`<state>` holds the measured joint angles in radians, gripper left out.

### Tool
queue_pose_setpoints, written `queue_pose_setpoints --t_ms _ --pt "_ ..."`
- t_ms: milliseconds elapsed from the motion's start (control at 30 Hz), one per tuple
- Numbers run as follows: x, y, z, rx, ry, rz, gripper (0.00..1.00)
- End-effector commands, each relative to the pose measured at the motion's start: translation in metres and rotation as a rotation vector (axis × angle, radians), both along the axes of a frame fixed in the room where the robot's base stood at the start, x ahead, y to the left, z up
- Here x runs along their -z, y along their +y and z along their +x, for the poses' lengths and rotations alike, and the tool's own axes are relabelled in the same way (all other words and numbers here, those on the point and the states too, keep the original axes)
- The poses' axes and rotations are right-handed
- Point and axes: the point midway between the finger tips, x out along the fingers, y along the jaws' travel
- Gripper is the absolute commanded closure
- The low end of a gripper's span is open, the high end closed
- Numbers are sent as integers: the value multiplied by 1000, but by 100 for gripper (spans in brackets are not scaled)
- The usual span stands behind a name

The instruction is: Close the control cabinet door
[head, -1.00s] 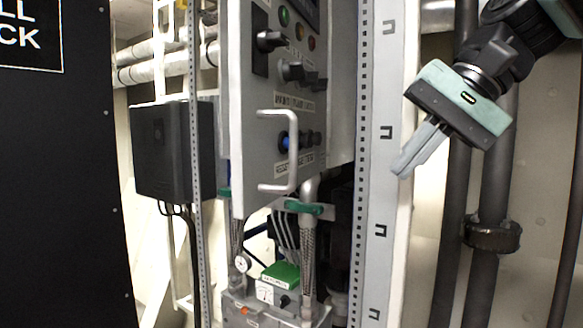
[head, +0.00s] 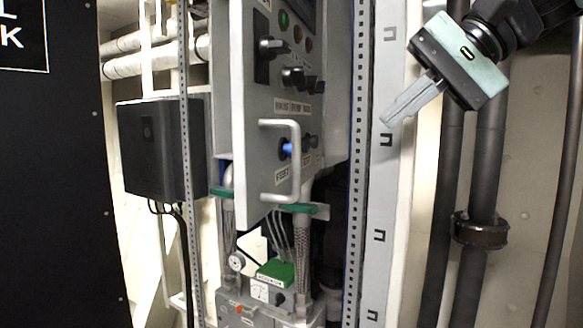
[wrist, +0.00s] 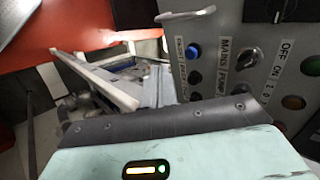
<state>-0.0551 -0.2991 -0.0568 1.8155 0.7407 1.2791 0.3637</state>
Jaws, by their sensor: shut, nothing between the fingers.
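The control cabinet door (head: 258,90) is a light grey panel with knobs, labelled switches and a white bar handle (head: 296,160). In the head view it stands at an angle, its near left edge swung out toward me. My gripper (head: 386,119) is right of the door and handle, in front of the perforated upright, with its fingers together and empty. It appears apart from the door. In the wrist view the panel (wrist: 225,28) fills the upper right, upside down, with part of the handle (wrist: 185,14) at the top. The hinge is hidden.
A white perforated upright (head: 372,200) stands right of the cabinet, with dark vertical pipes (head: 483,190) beyond it. A black panel (head: 60,180) fills the left, and a black box (head: 155,150) hangs behind. Hoses and a green-topped unit (head: 275,273) sit below the door.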

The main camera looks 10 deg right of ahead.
Motion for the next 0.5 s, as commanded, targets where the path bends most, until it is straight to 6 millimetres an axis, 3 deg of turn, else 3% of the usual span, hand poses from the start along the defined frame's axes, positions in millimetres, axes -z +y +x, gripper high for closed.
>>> queue_pose_setpoints --t_ms 500 --pt "72 72 35 -3 5 -2 100"
